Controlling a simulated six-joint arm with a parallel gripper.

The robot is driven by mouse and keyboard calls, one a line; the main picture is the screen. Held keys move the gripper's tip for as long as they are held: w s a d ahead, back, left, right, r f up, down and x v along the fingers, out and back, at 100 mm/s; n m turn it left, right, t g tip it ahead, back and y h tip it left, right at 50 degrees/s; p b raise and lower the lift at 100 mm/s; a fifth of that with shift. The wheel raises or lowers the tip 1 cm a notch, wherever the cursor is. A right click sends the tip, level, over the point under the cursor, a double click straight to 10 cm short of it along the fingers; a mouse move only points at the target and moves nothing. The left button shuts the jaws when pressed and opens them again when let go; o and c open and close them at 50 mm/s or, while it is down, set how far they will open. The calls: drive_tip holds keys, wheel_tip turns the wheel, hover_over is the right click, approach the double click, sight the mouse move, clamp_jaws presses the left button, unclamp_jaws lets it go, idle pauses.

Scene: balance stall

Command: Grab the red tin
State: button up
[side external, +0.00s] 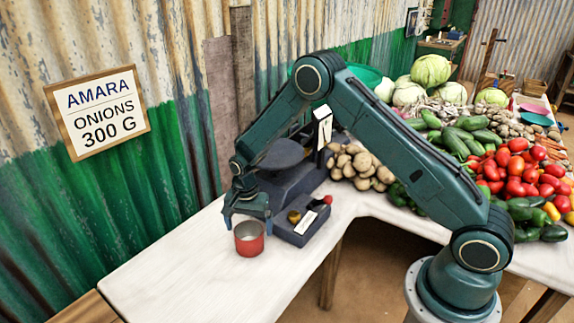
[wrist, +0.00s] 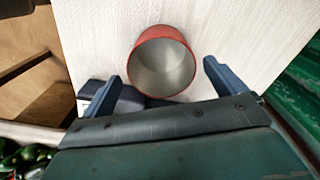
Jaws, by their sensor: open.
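The red tin (side external: 249,240) stands upright on the white table, open at the top and empty inside. In the wrist view the red tin (wrist: 163,62) is ahead of the jaws, between the lines of the two fingers. My gripper (side external: 248,212) is open, above and just behind the tin. Its two blue fingers show apart in the wrist view (wrist: 160,75), with nothing held between them. I cannot tell from these views whether a finger touches the tin's rim.
A dark weighing scale (side external: 285,175) stands behind my gripper. A dark block with small weights (side external: 303,222) sits close to the right of the tin. Potatoes (side external: 358,166) and other vegetables lie farther right. The white table (side external: 180,275) is clear in front and left. A sign reads "Amara onions 300 g" (side external: 97,113).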

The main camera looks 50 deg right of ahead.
sight(249, 237)
drive_tip(key=shift+w+a+f, duration=0.1)
drive_tip(key=shift+f, duration=2.45)
drive_tip(key=c, duration=1.1)
drive_tip(key=shift+r, duration=0.15)
wheel_tip(249, 237, up, 20)
drive_tip(key=shift+f, duration=0.1)
